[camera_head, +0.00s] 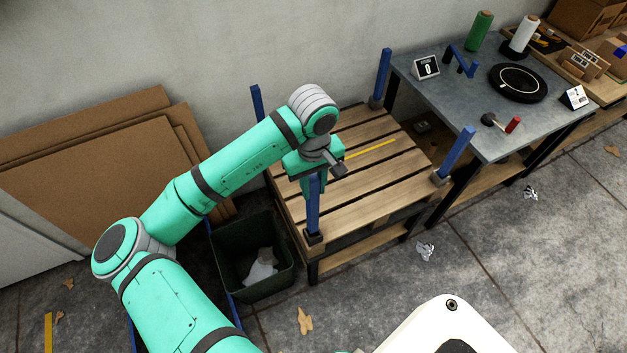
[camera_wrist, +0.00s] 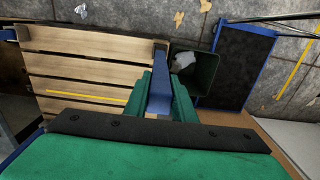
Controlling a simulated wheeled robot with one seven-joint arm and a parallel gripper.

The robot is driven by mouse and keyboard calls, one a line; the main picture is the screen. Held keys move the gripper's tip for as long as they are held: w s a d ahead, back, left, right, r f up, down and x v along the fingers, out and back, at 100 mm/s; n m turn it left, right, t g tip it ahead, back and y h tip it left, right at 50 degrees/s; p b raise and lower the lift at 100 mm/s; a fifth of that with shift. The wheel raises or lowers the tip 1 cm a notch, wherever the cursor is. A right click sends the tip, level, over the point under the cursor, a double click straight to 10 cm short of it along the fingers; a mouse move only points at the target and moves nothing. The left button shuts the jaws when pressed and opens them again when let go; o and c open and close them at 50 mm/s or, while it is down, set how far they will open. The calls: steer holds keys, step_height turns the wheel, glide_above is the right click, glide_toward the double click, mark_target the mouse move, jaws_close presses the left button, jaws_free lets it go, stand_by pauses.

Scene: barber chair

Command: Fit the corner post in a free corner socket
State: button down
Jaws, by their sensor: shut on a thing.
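My gripper (camera_head: 314,188) is shut on a blue corner post (camera_head: 313,212) and holds it upright at the front left corner of the slatted wooden table (camera_head: 365,165). The post's lower end meets the black corner socket (camera_head: 313,238) there; I cannot tell whether it is inside it or just above it. In the wrist view the post (camera_wrist: 160,92) stands between my green fingers (camera_wrist: 162,108), with the dark socket (camera_wrist: 161,46) beyond it. Blue posts stand at the back left (camera_head: 257,102), back right (camera_head: 382,75) and front right (camera_head: 455,152) corners.
A dark green bin (camera_head: 252,275) with white waste stands beside the table's left. Cardboard sheets (camera_head: 85,160) lean on the wall. A grey workbench (camera_head: 470,110) with tools and spools is close on the right. A yellow strip (camera_head: 370,149) lies on the slats.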

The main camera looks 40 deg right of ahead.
steer(key=shift+f, duration=0.9)
stand_by(1.4)
